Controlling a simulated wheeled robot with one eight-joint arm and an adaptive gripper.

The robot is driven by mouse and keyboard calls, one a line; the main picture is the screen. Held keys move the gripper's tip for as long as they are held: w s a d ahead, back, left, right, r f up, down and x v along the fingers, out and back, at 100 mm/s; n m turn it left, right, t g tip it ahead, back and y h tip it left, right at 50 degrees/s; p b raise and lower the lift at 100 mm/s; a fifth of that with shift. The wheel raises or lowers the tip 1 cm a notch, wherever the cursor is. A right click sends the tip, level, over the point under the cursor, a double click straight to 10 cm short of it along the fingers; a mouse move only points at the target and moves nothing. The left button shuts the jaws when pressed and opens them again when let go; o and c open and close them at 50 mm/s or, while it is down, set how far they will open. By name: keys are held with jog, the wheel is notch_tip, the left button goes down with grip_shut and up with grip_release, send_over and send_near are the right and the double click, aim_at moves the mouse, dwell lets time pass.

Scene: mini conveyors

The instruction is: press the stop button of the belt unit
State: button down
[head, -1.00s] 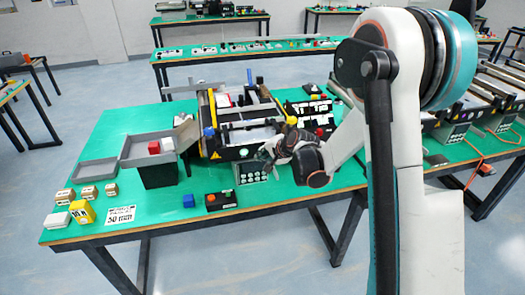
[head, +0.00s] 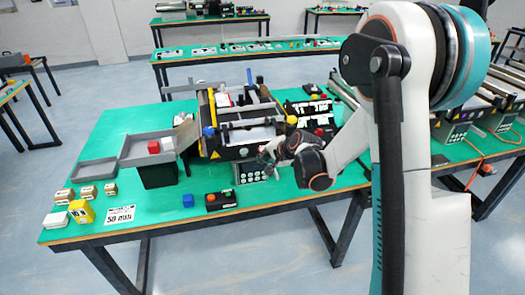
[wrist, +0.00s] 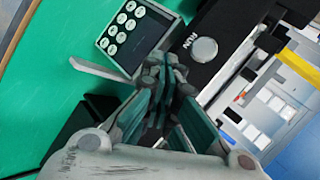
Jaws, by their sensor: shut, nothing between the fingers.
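The belt unit (head: 240,138) stands on the green table, with a dark front and yellow trim. Its grey panel (head: 250,174) with several round white buttons is at the front; it also shows at the top of the wrist view (wrist: 135,35). Beside it in the wrist view is a black housing marked RUN with a round silver button (wrist: 204,50). I cannot tell which button is the stop button. My gripper (head: 268,153) is shut and empty, just above and right of the panel in the head view. Its fingers (wrist: 160,100) appear close to the panel and the black housing, with no contact visible.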

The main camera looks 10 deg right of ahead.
dwell(0.3)
jog(key=s+b, duration=0.1)
jog(key=s, duration=0.4)
dwell(0.4)
dwell(0.4)
jog(key=s+a+r+n+g+h+b, duration=0.15)
jog(key=s+r+n, duration=0.35)
jog(key=s+r, duration=0.75)
jog(key=s+d+n+h+b, duration=0.1)
jog(key=s+n, duration=0.5)
jog(key=s, duration=1.3)
jog(key=shift+d+f+h, duration=0.35)
jog(key=shift+d+h, duration=0.25)
jog(key=shift+h, duration=0.05)
